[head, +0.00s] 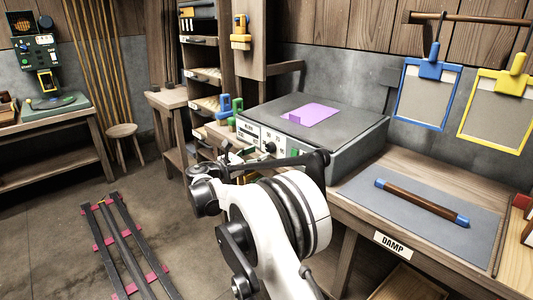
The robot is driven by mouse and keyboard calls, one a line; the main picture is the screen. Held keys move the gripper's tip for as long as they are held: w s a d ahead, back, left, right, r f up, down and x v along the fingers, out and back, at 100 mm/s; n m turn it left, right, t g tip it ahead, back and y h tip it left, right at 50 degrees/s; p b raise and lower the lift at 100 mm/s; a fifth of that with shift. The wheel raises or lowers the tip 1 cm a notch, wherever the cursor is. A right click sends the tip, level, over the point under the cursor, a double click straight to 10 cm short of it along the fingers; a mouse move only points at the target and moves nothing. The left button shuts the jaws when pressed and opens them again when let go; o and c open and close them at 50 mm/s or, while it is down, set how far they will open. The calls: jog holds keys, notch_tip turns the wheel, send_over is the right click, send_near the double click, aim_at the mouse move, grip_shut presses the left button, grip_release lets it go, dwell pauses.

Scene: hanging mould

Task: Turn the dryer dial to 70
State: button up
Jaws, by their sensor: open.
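The dryer (345,135) is a wide grey box on the wooden bench, with a purple sheet (316,112) lying on its flat top. Its pale front panel (252,133) faces left and carries small labels, too small to read. A dark round dial (270,147) sits on this panel; its pointer setting cannot be made out. A green part shows farther right on the panel, partly behind my arm. My arm hides the panel's lower right part.
A grey mat (425,208) with a brown roller (422,202) lies right of the dryer, above a DAMP label. Blue and yellow framed screens (428,95) hang from a rail. Shelves stand behind the dryer. The floor at left holds a rack (122,240) and a stool (122,131).

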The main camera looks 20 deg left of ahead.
aim_at(268, 149)
jog(key=shift+b+x, duration=0.35)
jog(key=shift+x, duration=2)
jog(key=c, duration=1.1)
